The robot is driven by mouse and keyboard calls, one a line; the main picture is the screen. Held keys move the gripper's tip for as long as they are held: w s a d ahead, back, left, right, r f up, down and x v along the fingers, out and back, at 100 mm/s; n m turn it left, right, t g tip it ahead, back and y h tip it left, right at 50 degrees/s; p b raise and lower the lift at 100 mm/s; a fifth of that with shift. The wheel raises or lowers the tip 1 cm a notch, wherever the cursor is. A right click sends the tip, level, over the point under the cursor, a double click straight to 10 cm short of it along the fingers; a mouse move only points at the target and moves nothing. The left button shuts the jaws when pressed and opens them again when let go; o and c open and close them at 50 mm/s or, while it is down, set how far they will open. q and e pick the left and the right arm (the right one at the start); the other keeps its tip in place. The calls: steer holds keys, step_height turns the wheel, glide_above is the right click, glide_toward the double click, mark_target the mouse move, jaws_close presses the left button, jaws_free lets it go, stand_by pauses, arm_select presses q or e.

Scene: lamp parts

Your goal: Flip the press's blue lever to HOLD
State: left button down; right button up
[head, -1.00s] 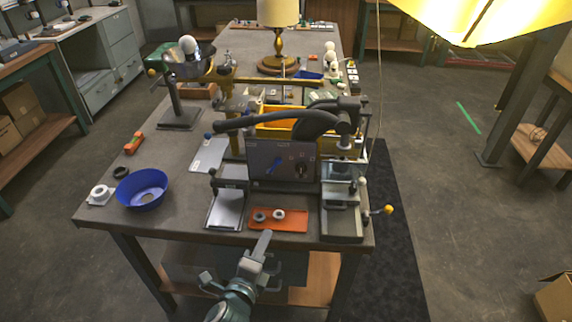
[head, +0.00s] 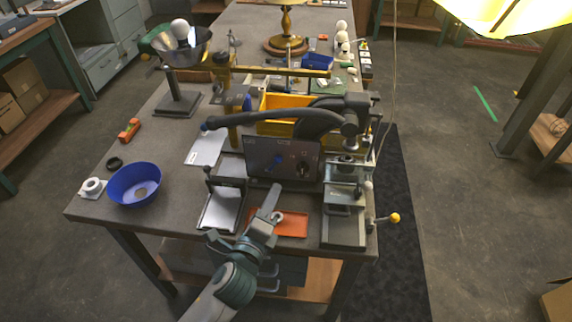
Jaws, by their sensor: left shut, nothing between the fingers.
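The press (head: 344,203) stands at the front right of the bench. Its dark upright panel (head: 256,167) faces me and carries a small blue lever (head: 279,159), slanted up to the right, and a black knob (head: 302,167) to its right. The panel's lettering is too small to read. My left gripper (head: 271,192) is shut and empty. Its fingers point up toward the panel, just below the blue lever, and appear apart from it. My right gripper is not in view.
An orange tray (head: 296,224) with a pale ring (head: 277,218) lies partly behind my gripper. A white-topped plate (head: 221,212) is to its left, a blue bowl (head: 135,184) farther left. The press's long black handle (head: 255,119) reaches left above the panel.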

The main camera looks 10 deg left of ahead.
mark_target(277, 159)
arm_select(q)
steer(key=shift+w+d+f+p, duration=0.1)
steer(key=shift+w+d+p, duration=0.25)
steer(key=shift+w, duration=1.3)
steer(key=shift+w+d+f+p, duration=0.2)
steer(key=shift+w+p, duration=0.25)
steer(key=shift+w, duration=1.25)
steer(key=shift+w+d+f+p, duration=0.1)
steer(key=shift+w+d+p, duration=0.25)
steer(key=shift+w, duration=1.3)
steer(key=shift+a, duration=0.1)
